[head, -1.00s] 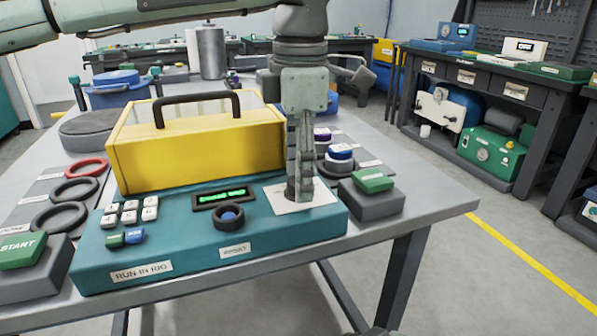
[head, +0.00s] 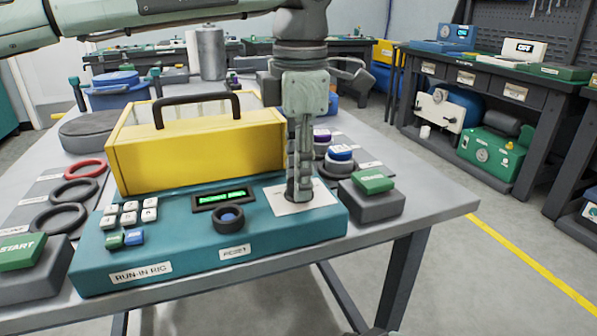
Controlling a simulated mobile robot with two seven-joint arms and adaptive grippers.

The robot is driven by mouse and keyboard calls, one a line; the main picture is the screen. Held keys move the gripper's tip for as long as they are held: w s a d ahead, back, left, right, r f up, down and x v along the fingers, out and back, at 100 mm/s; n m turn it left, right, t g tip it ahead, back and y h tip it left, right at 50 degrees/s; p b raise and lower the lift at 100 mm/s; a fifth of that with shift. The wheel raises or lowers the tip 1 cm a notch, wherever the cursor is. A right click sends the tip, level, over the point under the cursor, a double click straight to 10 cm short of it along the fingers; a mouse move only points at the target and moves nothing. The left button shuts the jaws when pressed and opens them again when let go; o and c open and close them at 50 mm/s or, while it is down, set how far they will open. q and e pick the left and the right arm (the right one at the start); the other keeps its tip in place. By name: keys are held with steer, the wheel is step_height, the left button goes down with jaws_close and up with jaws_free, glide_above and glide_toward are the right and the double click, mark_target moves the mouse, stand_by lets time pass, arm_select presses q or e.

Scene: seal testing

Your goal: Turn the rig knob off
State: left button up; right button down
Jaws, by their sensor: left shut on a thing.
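The teal run-in rig (head: 190,255) sits at the front of the grey table, with a white plate (head: 322,197) at the right of its top. My left gripper (head: 299,196) points straight down over this plate, its fingertips low against it. It is shut on the rig knob, which the fingers hide, so its setting cannot be read. The rig's display (head: 223,197) is lit green, its text too small to read. A blue button in a black ring (head: 229,217) is below the display. My right gripper is not in view.
A yellow guard box with a black handle (head: 195,155) stands on the rig, left of my gripper. A green button on a grey block (head: 374,182) is close on the right, and blue-topped round parts (head: 340,153) are behind. Rings (head: 75,190) lie left.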

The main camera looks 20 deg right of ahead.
arm_select(q)
steer(key=n, duration=0.2)
steer(key=shift+n, duration=0.7)
steer(key=n+b, duration=0.1)
steer(key=n, duration=0.3)
steer(key=shift+n, duration=0.3)
steer(key=n, duration=0.4)
steer(key=shift+d+y+b, duration=0.1)
steer(key=shift+y+b, duration=0.2)
steer(key=shift+b, duration=0.05)
steer(key=shift+n, duration=1.7)
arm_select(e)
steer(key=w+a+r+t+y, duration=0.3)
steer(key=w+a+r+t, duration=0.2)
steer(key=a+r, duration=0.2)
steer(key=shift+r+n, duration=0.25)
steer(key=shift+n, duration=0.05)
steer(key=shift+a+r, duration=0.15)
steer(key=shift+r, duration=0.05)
arm_select(q)
steer(key=o, duration=1.2)
steer(key=shift+c, duration=0.2)
